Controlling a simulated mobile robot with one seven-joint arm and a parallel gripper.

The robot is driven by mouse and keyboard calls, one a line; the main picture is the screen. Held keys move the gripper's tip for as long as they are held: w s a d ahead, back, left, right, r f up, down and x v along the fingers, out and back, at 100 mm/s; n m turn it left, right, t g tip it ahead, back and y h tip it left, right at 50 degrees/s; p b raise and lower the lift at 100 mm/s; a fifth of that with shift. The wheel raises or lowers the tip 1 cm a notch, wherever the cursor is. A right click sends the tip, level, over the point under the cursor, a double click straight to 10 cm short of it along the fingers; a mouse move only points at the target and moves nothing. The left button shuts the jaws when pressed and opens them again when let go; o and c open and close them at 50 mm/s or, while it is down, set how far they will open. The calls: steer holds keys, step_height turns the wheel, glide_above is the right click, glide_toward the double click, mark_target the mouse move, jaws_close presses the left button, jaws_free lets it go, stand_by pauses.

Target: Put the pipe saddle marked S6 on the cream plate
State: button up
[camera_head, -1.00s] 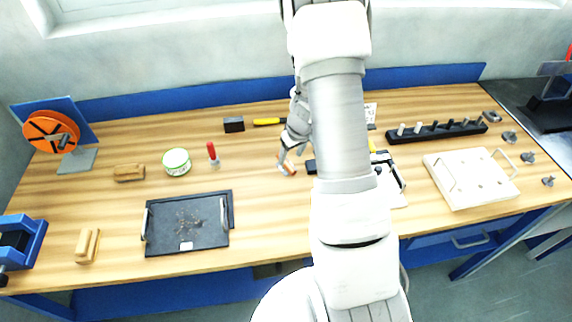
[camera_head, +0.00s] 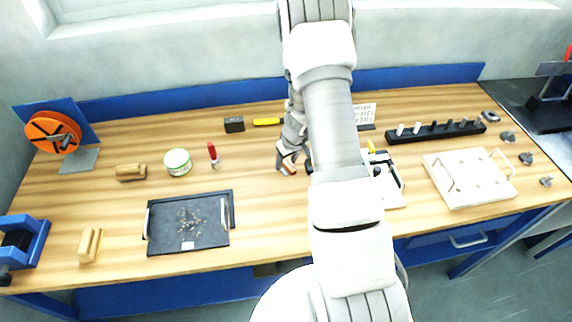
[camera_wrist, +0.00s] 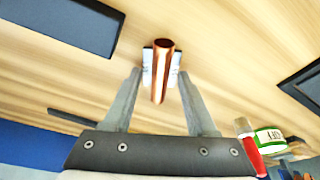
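In the wrist view my gripper's fingertips (camera_wrist: 160,74) are apart, one on each side of the piece, with narrow gaps. A cream plate with two handles (camera_head: 470,193) lies at the right of the bench. Another pale plate (camera_head: 394,199) is partly hidden behind my arm.
A black tray (camera_head: 161,235) with small bits lies front left. A green-white tin (camera_head: 177,161) and a red marker-like item (camera_head: 213,154) stand left of my gripper. A black peg rack (camera_head: 436,133) is at the back right. The bench between tray and gripper is clear.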

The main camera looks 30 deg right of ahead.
jaws_close()
steer(key=shift+r, duration=0.15)
